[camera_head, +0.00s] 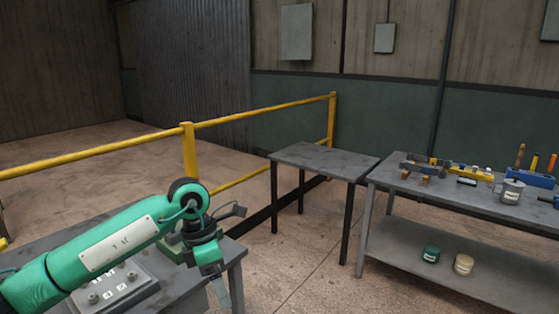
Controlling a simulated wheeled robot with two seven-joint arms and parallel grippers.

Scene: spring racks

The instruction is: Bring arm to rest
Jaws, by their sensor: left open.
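My left arm, green with a white plate, reaches in from the lower left. My left gripper (221,258) is at its end, beside the right edge of the near grey table (228,253). It is open, with its fingers apart and nothing visible between them. One finger points down past the table's edge. My arm hides much of this table. My right gripper is not in view.
A panel with knobs (118,291) lies on the near table, and a green object (172,250) is partly hidden behind my wrist. An empty grey table (325,158) stands farther back. A workbench (400,184) at right holds tools and a grey can (511,191). A yellow railing (262,115) runs behind.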

